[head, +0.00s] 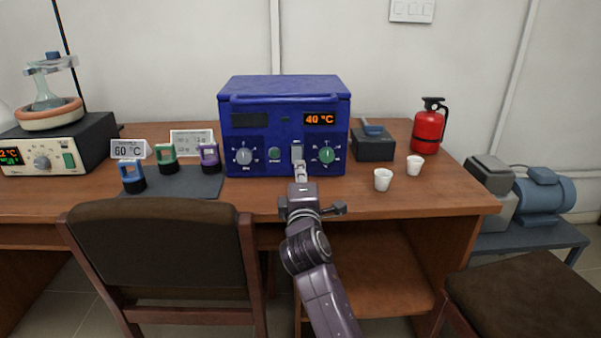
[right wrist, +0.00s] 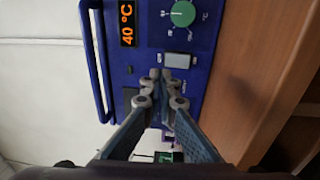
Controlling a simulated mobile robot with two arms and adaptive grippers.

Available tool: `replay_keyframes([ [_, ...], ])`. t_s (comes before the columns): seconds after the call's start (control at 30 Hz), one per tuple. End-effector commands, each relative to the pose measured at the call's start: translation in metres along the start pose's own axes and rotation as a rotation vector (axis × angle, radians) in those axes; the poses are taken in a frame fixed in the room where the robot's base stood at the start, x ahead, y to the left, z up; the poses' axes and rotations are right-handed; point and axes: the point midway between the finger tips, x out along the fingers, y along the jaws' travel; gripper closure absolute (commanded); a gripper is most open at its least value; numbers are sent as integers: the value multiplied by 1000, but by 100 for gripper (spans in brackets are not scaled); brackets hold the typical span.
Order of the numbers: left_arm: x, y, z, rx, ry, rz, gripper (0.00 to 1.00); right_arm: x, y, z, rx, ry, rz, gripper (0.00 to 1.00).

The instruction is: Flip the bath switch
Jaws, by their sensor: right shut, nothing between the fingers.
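A blue box-shaped unit (head: 284,120) stands on the wooden table, with an orange 40 °C display (head: 320,119) and knobs on its front. A pale rocker switch (head: 297,152) sits between the knobs, low on the panel. It also shows in the right wrist view (right wrist: 177,61). My right gripper (head: 300,168) is shut and empty, with its fingertips right in front of the panel just below the switch. In the right wrist view, the fingertips (right wrist: 161,74) appear beside the switch; I cannot tell whether they touch it. My left gripper is not in view.
Clamps (head: 168,160) on a dark mat and a 60 °C card (head: 129,149) stand left of the unit. A heater (head: 56,150) with a flask is further left. White cups (head: 383,180), a dark box (head: 372,147) and a fire extinguisher (head: 429,126) are right. Chairs (head: 160,250) stand in front.

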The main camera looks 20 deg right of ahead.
Motion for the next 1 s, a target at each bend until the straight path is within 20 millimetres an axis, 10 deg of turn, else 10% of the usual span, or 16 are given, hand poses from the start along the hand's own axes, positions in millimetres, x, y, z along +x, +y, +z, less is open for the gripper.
replay_keyframes([
  [0.3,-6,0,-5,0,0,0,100,-34,8,0,-1,0,-1,100],
  [0.83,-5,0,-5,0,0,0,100,-37,7,0,1,0,-2,100],
  [1.0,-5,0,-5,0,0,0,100,-52,-28,13,85,-14,-87,100],
])
